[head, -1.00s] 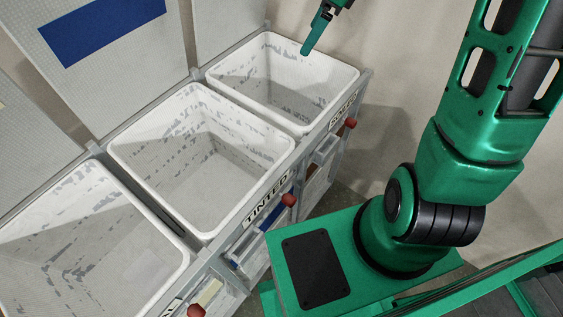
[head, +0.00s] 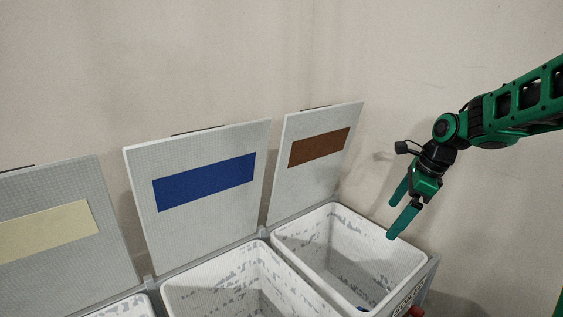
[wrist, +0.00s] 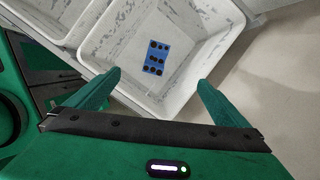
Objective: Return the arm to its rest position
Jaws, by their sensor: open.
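My gripper (head: 393,220) is open and empty, pointing down and to the left above the right edge of the right-hand bin. In the wrist view, its two green fingers (wrist: 160,80) are spread wide with nothing between them. My arm reaches in from the right in the head view, raised clear of the bins. A blue piece with several dark dots (wrist: 152,57) lies on the bottom of the bin below the gripper, apart from the fingers.
The white right-hand bin (head: 415,262) has a raised lid with a brown panel (head: 318,147). Left of it, another white bin (head: 180,287) has a lid with a blue panel (head: 205,182). A cream-panelled lid (head: 45,230) stands far left. A plain wall is behind; right of the bins is open floor (wrist: 285,90).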

